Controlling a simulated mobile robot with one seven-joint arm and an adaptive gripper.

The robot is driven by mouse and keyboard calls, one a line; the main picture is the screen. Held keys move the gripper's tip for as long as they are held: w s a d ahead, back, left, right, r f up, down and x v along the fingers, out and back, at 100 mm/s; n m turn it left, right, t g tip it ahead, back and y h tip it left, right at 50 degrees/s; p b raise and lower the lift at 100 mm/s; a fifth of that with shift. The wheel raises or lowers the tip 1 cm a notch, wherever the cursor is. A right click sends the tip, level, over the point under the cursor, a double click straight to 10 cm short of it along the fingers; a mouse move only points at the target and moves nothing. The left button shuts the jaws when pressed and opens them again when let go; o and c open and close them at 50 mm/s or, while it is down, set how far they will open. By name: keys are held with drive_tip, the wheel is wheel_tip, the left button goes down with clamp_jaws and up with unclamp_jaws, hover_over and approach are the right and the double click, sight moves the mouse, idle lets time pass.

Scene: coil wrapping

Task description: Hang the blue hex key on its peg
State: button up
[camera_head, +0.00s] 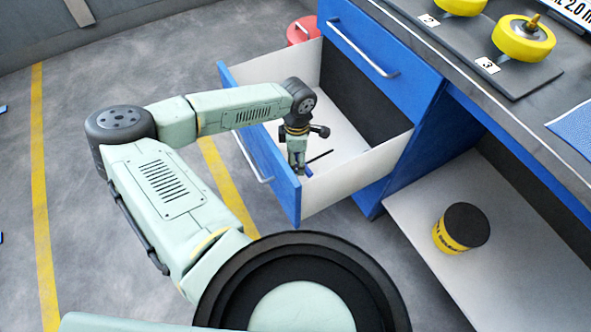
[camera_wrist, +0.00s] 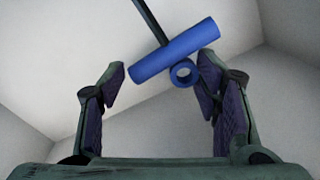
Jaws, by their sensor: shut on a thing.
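The blue hex key has a thick blue handle (camera_wrist: 172,52), a small blue ring beside it and a thin dark shaft. In the wrist view it lies at the fingertips of my gripper (camera_wrist: 162,72), with the handle slanting across between the two fingers. In the head view my gripper (camera_head: 298,170) points down inside the open drawer (camera_head: 350,180), close to its front panel. A bit of the blue handle (camera_head: 308,171) and the dark shaft (camera_head: 320,156) show beside the fingers. My gripper is shut on the hex key. I see no peg in either view.
The drawer's white side walls and blue front surround my gripper. A blue cabinet (camera_head: 385,45) stands behind it. Yellow coils (camera_head: 523,38) sit on the worktop at upper right. A black and yellow can (camera_head: 461,228) stands on the lower shelf. A red container (camera_head: 301,31) is behind the drawer.

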drive_tip(key=shift+f+p, duration=0.5)
drive_tip(key=shift+f, duration=2.6)
drive_tip(key=o, duration=1.2)
drive_tip(key=shift+c, duration=0.2)
drive_tip(key=shift+r, duration=0.1)
